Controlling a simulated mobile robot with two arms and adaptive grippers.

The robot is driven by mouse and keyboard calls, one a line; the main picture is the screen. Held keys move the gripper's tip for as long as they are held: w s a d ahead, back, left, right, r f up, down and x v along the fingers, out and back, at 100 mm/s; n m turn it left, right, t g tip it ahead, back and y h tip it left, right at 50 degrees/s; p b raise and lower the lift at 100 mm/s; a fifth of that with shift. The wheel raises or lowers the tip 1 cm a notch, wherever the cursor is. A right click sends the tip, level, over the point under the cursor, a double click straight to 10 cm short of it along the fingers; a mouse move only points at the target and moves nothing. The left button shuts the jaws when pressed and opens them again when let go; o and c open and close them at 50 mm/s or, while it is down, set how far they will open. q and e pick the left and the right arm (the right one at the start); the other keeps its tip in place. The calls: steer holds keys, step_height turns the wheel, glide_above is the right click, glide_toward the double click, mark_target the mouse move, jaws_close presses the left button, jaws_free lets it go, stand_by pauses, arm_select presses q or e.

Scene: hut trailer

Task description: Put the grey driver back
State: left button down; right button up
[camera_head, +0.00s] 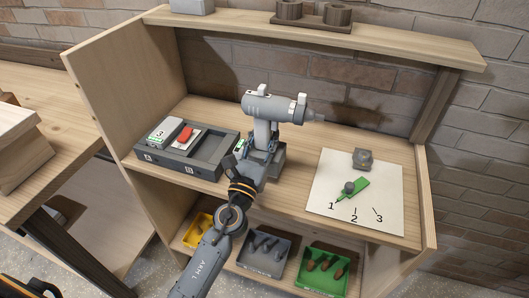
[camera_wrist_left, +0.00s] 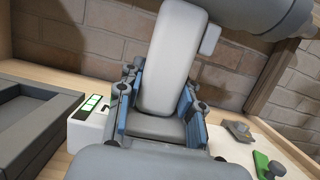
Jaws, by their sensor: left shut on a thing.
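The grey driver (camera_head: 270,105) stands upright over the middle of the bench, its nose pointing right. My left gripper (camera_head: 262,152) is shut on its handle, with blue finger pads on both sides of the handle (camera_wrist_left: 168,65) in the left wrist view. The driver's grey foot (camera_wrist_left: 156,128) shows below the fingers. A grey block (camera_head: 277,163) shows beside the gripper, low on the bench; I cannot tell whether the driver touches it. My right gripper is in neither view.
A dark tray (camera_head: 207,170) at left holds a grey pack marked 3 (camera_head: 165,131) and a red-topped item (camera_head: 186,136); its right part is empty. A small green-lit pack (camera_wrist_left: 92,108) stands near the gripper. A white numbered board (camera_head: 385,210) with a green pointer (camera_head: 350,189) is right.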

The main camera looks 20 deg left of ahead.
arm_select(q)
steer(key=shift+w+f+b, duration=0.2)
steer(key=shift+f+b, duration=0.55)
steer(key=shift+f, duration=0.15)
steer(key=shift+w+f+b, duration=0.15)
steer(key=shift+f+b, duration=0.6)
steer(key=shift+f, duration=0.1)
steer(key=shift+f, duration=0.1)
steer(key=c, duration=0.9)
jaws_free()
steer(key=shift+f, duration=0.15)
steer(key=shift+o, duration=0.2)
steer(key=shift+s, duration=0.1)
steer(key=shift+s+f, duration=0.15)
steer(key=shift+s, duration=0.1)
steer(key=b+v, duration=0.3)
steer(key=v, duration=0.7)
steer(key=shift+s+f+b, duration=0.1)
steer(key=shift+s+b, duration=0.2)
steer(key=shift+s, duration=0.45)
